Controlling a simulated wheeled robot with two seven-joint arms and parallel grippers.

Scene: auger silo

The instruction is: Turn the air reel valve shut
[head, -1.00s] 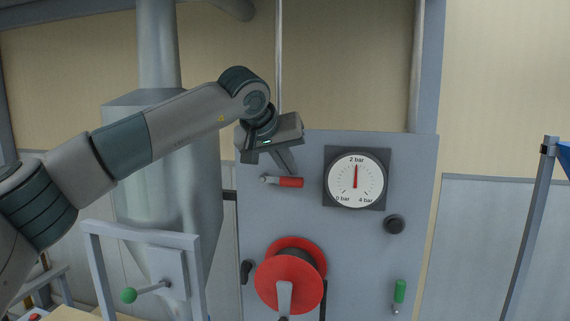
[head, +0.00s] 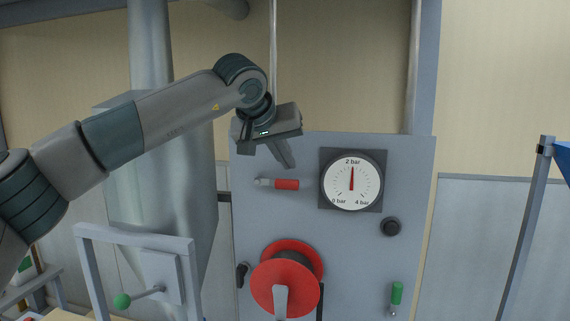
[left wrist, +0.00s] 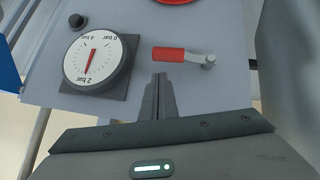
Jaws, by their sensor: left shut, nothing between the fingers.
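The valve with a red lever handle (head: 286,184) is on the upper left of the grey panel, its handle lying level and pointing right from its pale pivot. It also shows in the left wrist view (left wrist: 168,54), just beyond my fingertips. My left gripper (head: 290,165) is shut and empty, its fingertips a little above the red handle and apart from it in the head view. The shut fingers also show in the left wrist view (left wrist: 160,77). The pressure gauge (head: 365,184) right of the valve has its red needle at about 2 bar. My right gripper is out of view.
A red hose reel (head: 277,287) sits below the valve. A black knob (head: 391,227) and a green handle (head: 397,293) are on the panel's right. A silo with a green-knobbed lever (head: 122,301) stands left. The panel (head: 330,232) is bare between gauge and reel.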

